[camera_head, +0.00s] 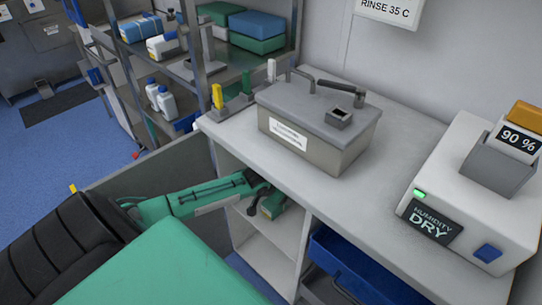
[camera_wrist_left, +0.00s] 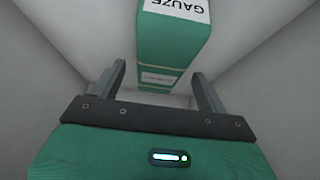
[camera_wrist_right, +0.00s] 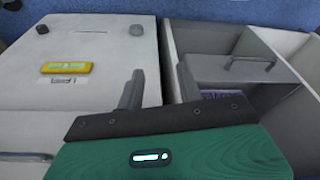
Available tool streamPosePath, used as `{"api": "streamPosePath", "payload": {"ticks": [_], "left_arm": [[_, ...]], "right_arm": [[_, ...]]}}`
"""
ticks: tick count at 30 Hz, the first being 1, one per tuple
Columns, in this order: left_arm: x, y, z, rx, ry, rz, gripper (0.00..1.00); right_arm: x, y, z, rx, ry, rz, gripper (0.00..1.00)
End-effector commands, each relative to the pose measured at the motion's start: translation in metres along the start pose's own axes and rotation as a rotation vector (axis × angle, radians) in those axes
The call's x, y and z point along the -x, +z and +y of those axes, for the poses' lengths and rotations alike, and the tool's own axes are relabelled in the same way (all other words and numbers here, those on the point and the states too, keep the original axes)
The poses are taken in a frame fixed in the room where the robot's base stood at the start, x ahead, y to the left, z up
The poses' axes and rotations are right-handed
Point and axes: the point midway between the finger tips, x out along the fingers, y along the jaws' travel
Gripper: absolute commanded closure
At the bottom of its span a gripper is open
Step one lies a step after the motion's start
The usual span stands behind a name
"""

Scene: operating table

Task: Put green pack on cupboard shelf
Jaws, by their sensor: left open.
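The green pack (camera_wrist_left: 172,45), labelled GAUZE, lies inside a white-walled cupboard compartment. In the head view part of the pack (camera_head: 273,205) shows in the compartment under the counter. My left gripper (camera_head: 264,193) reaches into that opening. In the left wrist view my left gripper (camera_wrist_left: 160,82) is open, with one finger on each side of the pack's near end and gaps visible between. The cupboard shelf (camera_head: 262,236) is partly hidden by my arm. My right gripper (camera_wrist_right: 160,88) is open and empty in the right wrist view, outside the head view.
A grey metal bath (camera_head: 318,130) and a white humidity unit (camera_head: 470,185) stand on the counter (camera_head: 235,135). A blue bin (camera_head: 355,270) sits below. A rack at the back holds green and blue packs (camera_head: 257,28).

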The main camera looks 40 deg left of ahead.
Motion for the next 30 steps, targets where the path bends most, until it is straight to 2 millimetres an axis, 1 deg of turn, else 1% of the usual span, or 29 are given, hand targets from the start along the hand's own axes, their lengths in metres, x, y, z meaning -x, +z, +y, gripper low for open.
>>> {"api": "streamPosePath", "payload": {"ticks": [1, 6, 12, 17, 30], "left_arm": [[0.007, -0.002, 0.0, 0.0, 0.0, -0.001, 0.24], [0.017, -0.002, 0.0, 0.0, 0.0, -0.001, 0.24], [0.025, -0.001, 0.0, 0.0, -0.001, -0.001, 0.24], [0.033, -0.001, -0.001, 0.0, -0.001, -0.001, 0.24], [0.052, -0.001, 0.0, 0.0, -0.001, -0.001, 0.24]], "right_arm": [[-0.004, 0.002, 0.0, 0.0, 0.0, -0.013, 0.64], [-0.03, 0.013, 0.0, 0.0, -0.001, -0.043, 0.64], [-0.062, 0.026, 0.002, 0.004, 0.003, -0.053, 0.64], [-0.085, 0.039, 0.004, 0.008, 0.006, -0.062, 0.64], [-0.138, 0.086, 0.011, 0.018, 0.016, -0.082, 0.64]]}}
